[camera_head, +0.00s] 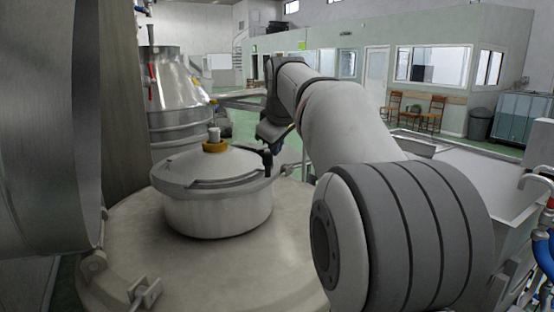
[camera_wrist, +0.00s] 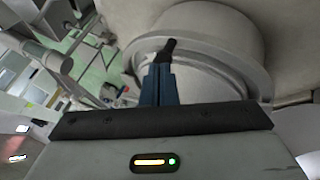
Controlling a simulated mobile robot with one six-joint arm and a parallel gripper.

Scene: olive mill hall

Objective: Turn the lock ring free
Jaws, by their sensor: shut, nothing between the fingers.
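A round steel lid (camera_head: 215,168) with a broad rim sits on a short neck on top of a large vessel. I cannot tell whether the rim band or the collar is the lock ring. My gripper's blue fingers (camera_wrist: 159,74) are shut, with their tips close to the dark handle and nothing held between them. I cannot tell whether they touch it.
A large steel cylinder (camera_head: 45,125) stands close on the left. The vessel top (camera_head: 150,265) has a hinge bracket at its front left. Another steel vessel (camera_head: 175,85) stands behind. A steel tank (camera_head: 480,180) lies to the right, beyond my arm.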

